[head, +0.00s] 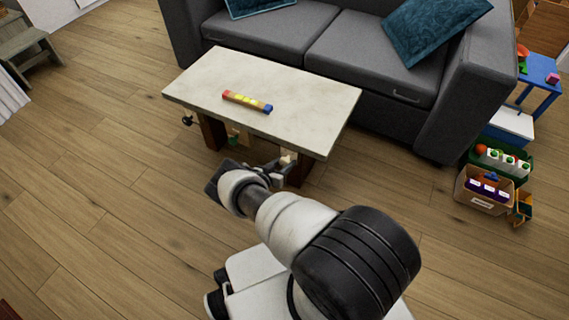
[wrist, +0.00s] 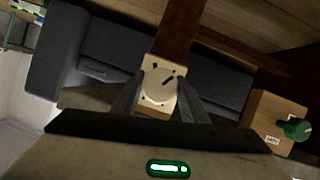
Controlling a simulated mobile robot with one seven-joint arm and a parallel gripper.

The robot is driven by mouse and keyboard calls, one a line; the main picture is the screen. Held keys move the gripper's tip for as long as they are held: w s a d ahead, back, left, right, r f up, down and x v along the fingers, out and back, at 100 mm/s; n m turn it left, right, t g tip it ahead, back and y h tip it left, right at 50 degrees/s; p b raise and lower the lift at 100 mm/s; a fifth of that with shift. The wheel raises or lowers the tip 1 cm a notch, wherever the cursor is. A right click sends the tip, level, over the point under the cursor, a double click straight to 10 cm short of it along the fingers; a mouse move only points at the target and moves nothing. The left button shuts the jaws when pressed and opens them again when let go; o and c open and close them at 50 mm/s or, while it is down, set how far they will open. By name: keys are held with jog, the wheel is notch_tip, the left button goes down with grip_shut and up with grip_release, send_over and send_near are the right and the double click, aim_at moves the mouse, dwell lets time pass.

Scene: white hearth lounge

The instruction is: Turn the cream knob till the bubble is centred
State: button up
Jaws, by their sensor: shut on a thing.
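The cream knob (wrist: 157,88) is a round knob with a dark pointer mark, on a cream plate (wrist: 180,70) with small dark marks, at the table leg. My gripper (wrist: 159,97) is shut on the knob, one dark finger on each side. In the head view my gripper (head: 279,170) is at the front right of the table, by the cream plate (head: 288,158). A green-rimmed level (wrist: 168,168) shows at the bottom of the wrist view. Its bright vial has a mark right of the middle; whether that is the bubble is unclear.
The pale-topped low table (head: 310,95) carries a red, yellow and blue bar (head: 247,102). A green knob (wrist: 295,129) on a wooden block and a black knob (head: 187,120) sit under its edge. A grey sofa (head: 300,40) stands behind; toy boxes (head: 484,190) are right.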

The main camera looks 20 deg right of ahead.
jog(key=m+t+y, duration=0.1)
jog(key=m, duration=0.1)
jog(key=m+t+y, duration=0.1)
jog(key=m, duration=0.1)
jog(key=shift+s+m+t, duration=0.1)
jog(key=shift+m+t, duration=0.2)
jog(key=m+t, duration=0.2)
jog(key=m, duration=0.1)
jog(key=shift+y, duration=0.4)
jog(key=shift+m, duration=0.4)
jog(key=o, duration=1.1)
jog(key=shift+c, duration=0.2)
